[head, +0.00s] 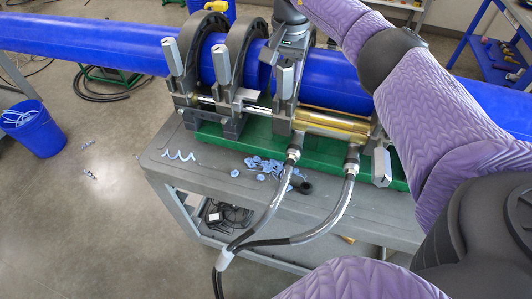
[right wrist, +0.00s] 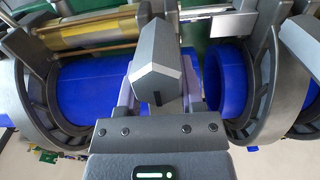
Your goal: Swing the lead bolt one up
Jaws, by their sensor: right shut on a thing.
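The fusion machine's clamp bolts have long grey angular heads. One bolt head (right wrist: 155,65) fills the middle of the right wrist view. My right gripper (right wrist: 157,88) is shut on it, with a finger on each side. In the head view my right gripper (head: 288,50) comes down from above, over a bolt (head: 286,80) at the inner clamp on the right. Its fingertips are hard to make out there. Other bolts stand upright at the left clamps, one at the far left (head: 173,56) and one beside it (head: 221,63). Another bolt (head: 381,166) hangs low at the right.
Blue pipe (head: 90,43) runs through the clamp rings (head: 239,55), with a gap between pipe ends. Brass cylinder (head: 330,125) and hoses (head: 345,190) are at the front. Blue shavings (head: 268,167) lie on the grey cart (head: 195,165). A blue bin (head: 35,128) stands left.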

